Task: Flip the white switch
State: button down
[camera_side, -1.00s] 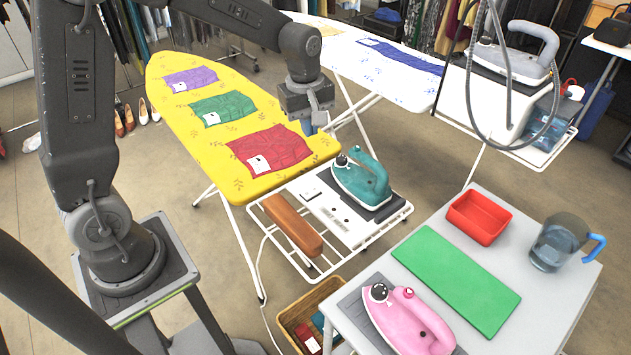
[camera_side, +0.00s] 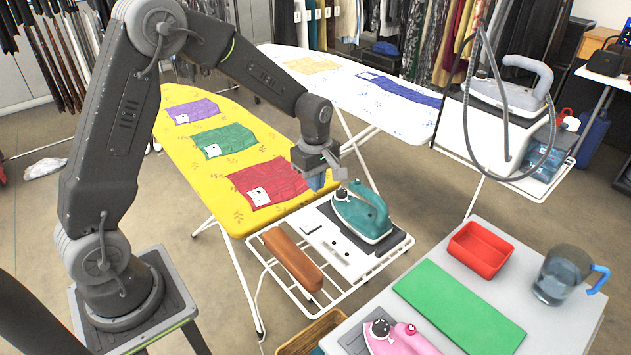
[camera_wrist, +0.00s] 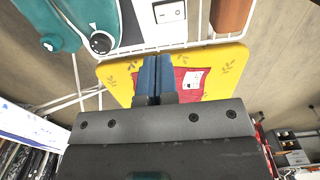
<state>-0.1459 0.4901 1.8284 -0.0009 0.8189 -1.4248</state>
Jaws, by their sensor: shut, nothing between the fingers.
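The white switch (camera_wrist: 170,12) is a small rocker set in a white panel in the wrist view, at the top edge of the picture. In the side view the switch (camera_side: 311,227) is a small shape on the white rack panel, left of the teal iron (camera_side: 362,212). My gripper (camera_side: 318,184) hangs above the near end of the yellow ironing board, higher than the switch and apart from it. Its blue fingers (camera_wrist: 153,80) are closed together and empty. The rocker's position is too small to tell.
A brown wooden block (camera_side: 292,258) lies on the wire rack (camera_side: 338,303) left of the panel. The teal iron stands close on the right. A grey table (camera_side: 590,312) with a green mat (camera_side: 460,312) and red tray (camera_side: 480,250) is at the lower right.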

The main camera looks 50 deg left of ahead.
aim_at(311, 224)
notch_tip(311, 224, down, 11)
jog(key=shift+r, duration=0.1)
jog(key=shift+f, duration=0.2)
dwell(0.5)
jog(key=shift+s, duration=0.15)
jog(key=shift+s+r, duration=0.35)
jog(key=shift+s, duration=0.2)
jog(key=shift+r, duration=0.1)
notch_tip(311, 224, up, 14)
jog(key=w, duration=0.2)
dwell(0.3)
